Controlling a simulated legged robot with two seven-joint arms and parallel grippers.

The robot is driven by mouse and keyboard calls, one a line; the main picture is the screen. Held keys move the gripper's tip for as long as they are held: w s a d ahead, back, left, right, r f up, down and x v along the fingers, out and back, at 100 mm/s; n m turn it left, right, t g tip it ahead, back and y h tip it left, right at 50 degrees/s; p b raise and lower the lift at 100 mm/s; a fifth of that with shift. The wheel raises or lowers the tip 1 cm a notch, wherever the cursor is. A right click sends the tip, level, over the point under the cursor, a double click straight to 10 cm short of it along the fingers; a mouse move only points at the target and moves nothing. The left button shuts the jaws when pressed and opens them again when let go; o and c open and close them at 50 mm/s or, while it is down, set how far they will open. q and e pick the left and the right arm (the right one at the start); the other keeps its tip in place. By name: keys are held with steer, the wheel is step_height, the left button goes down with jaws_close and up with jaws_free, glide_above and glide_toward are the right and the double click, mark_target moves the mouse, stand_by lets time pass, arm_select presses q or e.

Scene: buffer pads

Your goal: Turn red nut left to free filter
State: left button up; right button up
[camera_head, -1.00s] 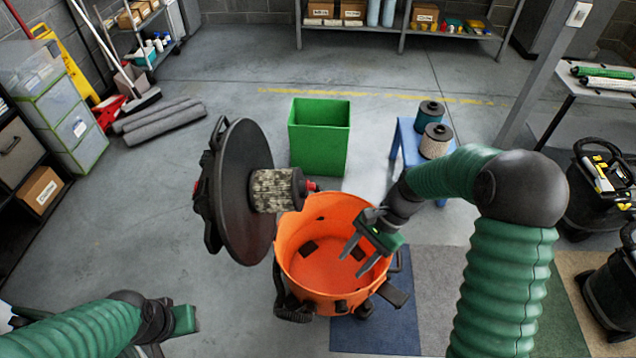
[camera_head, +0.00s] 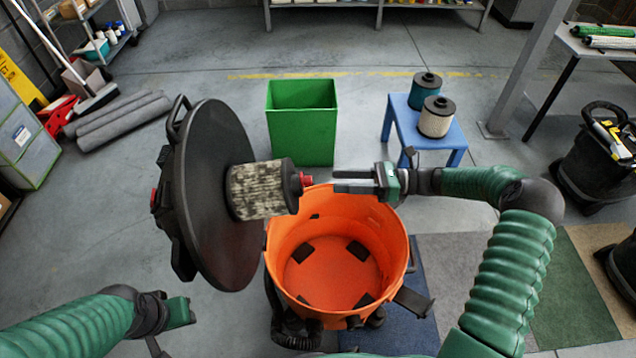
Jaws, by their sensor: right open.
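The red nut (camera_head: 306,179) sits on the right end of the dirty grey filter (camera_head: 263,189). The filter sticks out from the inner face of the black lid (camera_head: 215,190), which is tipped on its side. My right gripper (camera_head: 336,181) is open and points left at the nut, with its fingertips a little to the right of it. I cannot tell whether they touch. The orange drum (camera_head: 340,290) stands open below. My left gripper (camera_head: 180,312) is at the lower left, away from the lid; its fingers do not show clearly.
A green bin (camera_head: 302,135) stands behind the drum. A blue stool (camera_head: 400,118) holds a teal filter (camera_head: 426,86) and a white filter (camera_head: 437,117). Grey rolls (camera_head: 120,120) lie at the left. Floor between the bin and stool is clear.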

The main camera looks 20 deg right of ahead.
mark_target(308, 181)
steer(key=b+x, duration=0.1)
steer(key=x, duration=0.5)
steer(key=shift+a, duration=0.25)
jaws_close()
